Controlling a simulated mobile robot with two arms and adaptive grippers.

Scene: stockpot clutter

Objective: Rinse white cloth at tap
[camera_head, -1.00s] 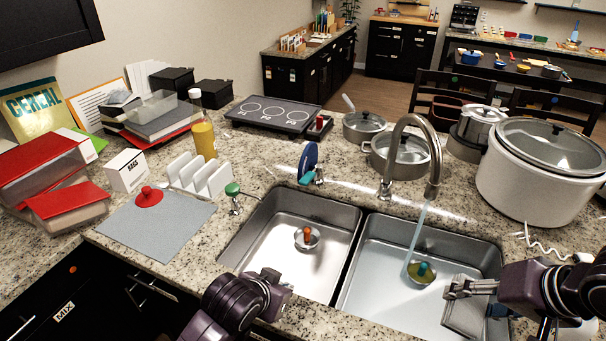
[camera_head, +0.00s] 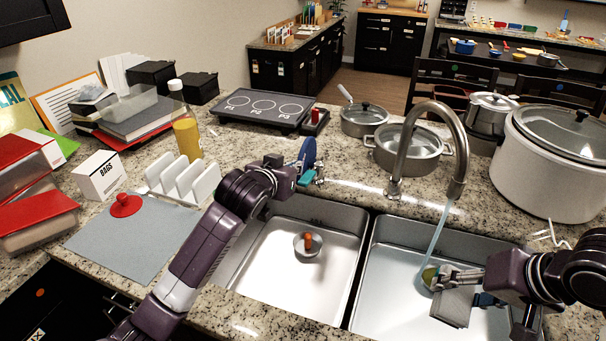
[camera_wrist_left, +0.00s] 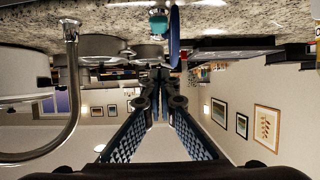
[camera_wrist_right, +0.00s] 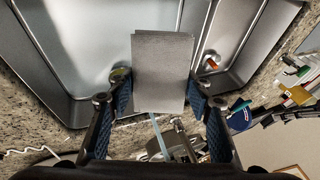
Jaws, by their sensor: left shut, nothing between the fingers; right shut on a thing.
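The tap (camera_head: 458,150) arches over the right sink basin, and a stream of water (camera_head: 434,240) runs from it. A folded cloth (camera_head: 452,308), pale grey in this light, hangs in my right gripper (camera_head: 447,278), just right of the stream. The cloth fills the middle of the right wrist view (camera_wrist_right: 162,75), between the fingers. My left gripper (camera_head: 290,172) is shut and empty behind the left basin, close to a teal handle (camera_head: 306,178) and an upright blue disc (camera_head: 308,155). I cannot tell whether it touches them. The teal handle shows in the left wrist view (camera_wrist_left: 158,24).
The left basin (camera_head: 275,270) holds only a drain with an orange knob (camera_head: 308,241). Pots (camera_head: 408,150) stand behind the tap and a large white cooker (camera_head: 545,170) at right. A white rack (camera_head: 183,180) and grey mat (camera_head: 125,245) lie left of the sink.

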